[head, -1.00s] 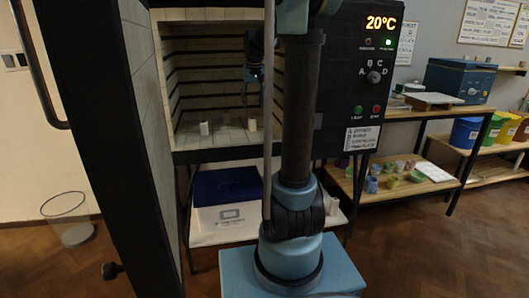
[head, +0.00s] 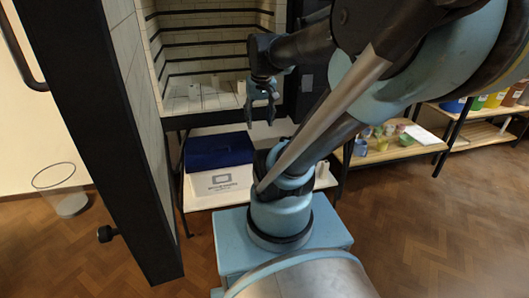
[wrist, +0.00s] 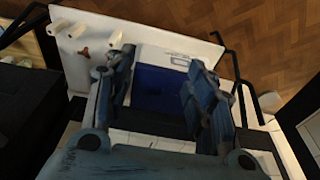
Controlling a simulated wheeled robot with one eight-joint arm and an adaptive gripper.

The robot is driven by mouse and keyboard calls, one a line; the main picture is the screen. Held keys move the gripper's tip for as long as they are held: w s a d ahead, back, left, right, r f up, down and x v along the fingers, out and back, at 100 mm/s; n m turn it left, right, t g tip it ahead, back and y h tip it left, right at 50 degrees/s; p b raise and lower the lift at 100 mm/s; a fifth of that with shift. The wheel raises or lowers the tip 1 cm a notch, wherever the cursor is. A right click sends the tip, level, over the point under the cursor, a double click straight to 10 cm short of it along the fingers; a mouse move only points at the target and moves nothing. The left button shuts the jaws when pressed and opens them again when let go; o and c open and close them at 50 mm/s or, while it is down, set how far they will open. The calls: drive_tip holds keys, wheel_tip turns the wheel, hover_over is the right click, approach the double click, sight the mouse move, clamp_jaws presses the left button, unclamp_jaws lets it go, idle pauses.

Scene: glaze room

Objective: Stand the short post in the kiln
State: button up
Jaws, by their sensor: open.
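Several pale posts (wrist: 75,30) lie or stand on the white lower shelf, at the upper left of the wrist view; which is the short one I cannot tell. A pale post also shows at that shelf's right end in the head view (head: 322,169). Inside the open kiln (head: 205,45), pale posts stand on the floor, one at left (head: 193,91) and one at right (head: 241,87). My gripper (head: 262,119) is open and empty, pointing down in front of the kiln mouth. In the wrist view its fingers (wrist: 160,90) are spread above the blue box.
The kiln door (head: 100,130) stands open at left. A wire bin (head: 65,190) is on the floor. A small reddish-brown item (wrist: 85,52) lies near the shelf posts.

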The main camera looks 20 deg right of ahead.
drive_tip(key=s+f, duration=0.8)
drive_tip(key=shift+s+f, duration=0.15)
drive_tip(key=shift+s, duration=0.25)
drive_tip(key=shift+w+f, duration=0.2)
drive_tip(key=shift+w, duration=0.35)
drive_tip(key=c, duration=0.3)
drive_tip(key=shift+c, duration=0.5)
